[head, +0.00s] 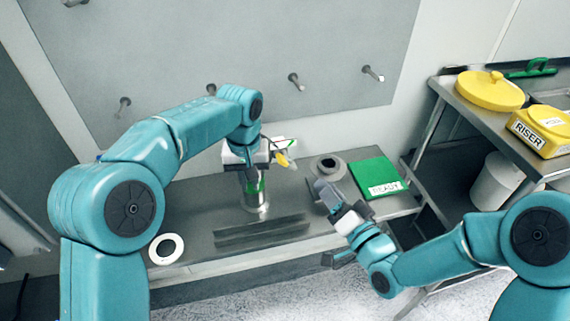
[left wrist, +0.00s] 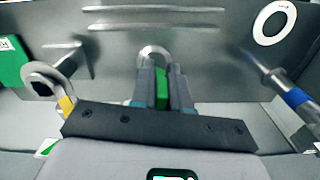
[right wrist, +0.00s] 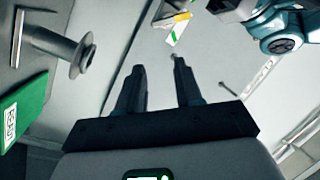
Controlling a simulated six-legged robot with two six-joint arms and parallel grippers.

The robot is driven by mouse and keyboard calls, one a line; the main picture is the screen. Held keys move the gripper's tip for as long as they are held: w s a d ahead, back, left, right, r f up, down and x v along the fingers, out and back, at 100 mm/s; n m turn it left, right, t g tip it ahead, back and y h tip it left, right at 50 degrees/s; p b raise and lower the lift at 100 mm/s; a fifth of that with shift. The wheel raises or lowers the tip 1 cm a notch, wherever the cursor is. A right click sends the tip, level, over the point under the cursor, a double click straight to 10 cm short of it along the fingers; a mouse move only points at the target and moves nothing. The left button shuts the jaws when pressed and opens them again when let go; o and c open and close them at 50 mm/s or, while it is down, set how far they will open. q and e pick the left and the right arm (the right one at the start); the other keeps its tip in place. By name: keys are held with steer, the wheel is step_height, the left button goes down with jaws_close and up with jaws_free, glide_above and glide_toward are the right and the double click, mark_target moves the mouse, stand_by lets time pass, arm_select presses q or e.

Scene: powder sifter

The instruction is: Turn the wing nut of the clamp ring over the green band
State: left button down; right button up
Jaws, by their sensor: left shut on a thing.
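The clamp ring and wing nut are not clearly distinguishable. A yellow part (head: 282,160) sticks out right of the left gripper; it also shows in the right wrist view (right wrist: 183,17). My right gripper (head: 325,192) is empty, its fingers (right wrist: 160,80) apart in the right wrist view.
A grey flanged spool (head: 328,168) and a green READY mat (head: 377,177) lie right of the cylinder. A white ring (head: 166,249) lies at the bench's left. Pegs (head: 296,81) stick out of the wall. A shelf (head: 455,95) holds yellow items.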

steer(key=d+n+h, duration=0.1)
steer(key=n, duration=0.3)
steer(key=n+t+h, duration=0.1)
steer(key=n+h, duration=0.2)
steer(key=n, duration=0.9)
glide_toward(290, 167)
steer(key=x, duration=1.1)
steer(key=shift+a, duration=0.1)
jaws_close()
